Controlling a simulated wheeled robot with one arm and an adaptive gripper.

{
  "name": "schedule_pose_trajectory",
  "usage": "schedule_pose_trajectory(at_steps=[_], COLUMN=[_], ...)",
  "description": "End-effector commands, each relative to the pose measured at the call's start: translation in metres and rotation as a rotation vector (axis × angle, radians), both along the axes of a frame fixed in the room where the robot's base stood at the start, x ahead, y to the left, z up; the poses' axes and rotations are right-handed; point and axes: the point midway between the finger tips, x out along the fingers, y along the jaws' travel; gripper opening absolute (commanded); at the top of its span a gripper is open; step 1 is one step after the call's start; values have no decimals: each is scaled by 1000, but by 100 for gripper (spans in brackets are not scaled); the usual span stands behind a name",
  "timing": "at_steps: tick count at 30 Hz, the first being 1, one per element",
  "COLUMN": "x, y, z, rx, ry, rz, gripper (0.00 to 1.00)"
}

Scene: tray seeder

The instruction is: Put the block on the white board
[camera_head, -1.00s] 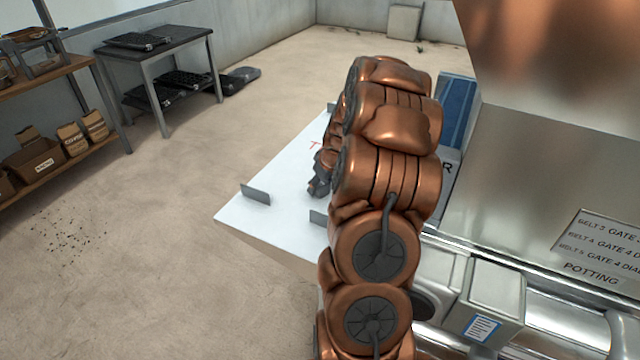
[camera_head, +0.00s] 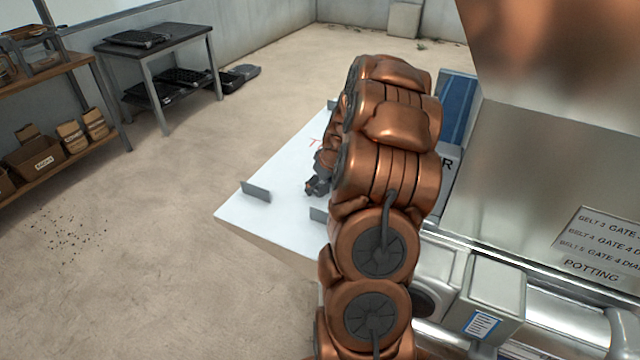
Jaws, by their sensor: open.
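The white board (camera_head: 250,212) lies flat left of the machine, with upright grey tabs standing on it. My gripper (camera_head: 314,188) shows only in part, as a dark tip beside my copper arm, over the white board. It is open. My arm hides most of the gripper and the right part of the board. I see no block in view; one may be hidden behind my arm.
A metal machine (camera_head: 545,185) with a sign fills the right side. A blue strip (camera_head: 457,108) lies behind my arm. A dark table (camera_head: 155,45) with black trays and a wooden shelf (camera_head: 50,85) with boxes stand at left.

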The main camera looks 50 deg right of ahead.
Motion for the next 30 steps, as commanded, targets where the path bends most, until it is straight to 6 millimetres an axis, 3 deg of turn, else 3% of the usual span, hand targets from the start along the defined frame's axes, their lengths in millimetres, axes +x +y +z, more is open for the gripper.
schedule_pose_trajectory(at_steps=[7, 30], x=[-4, -44], y=[-1, 4], z=[15, 110], rx=[-3, -3], ry=[-5, -3], rz=[-1, -1], gripper=[71, 71])
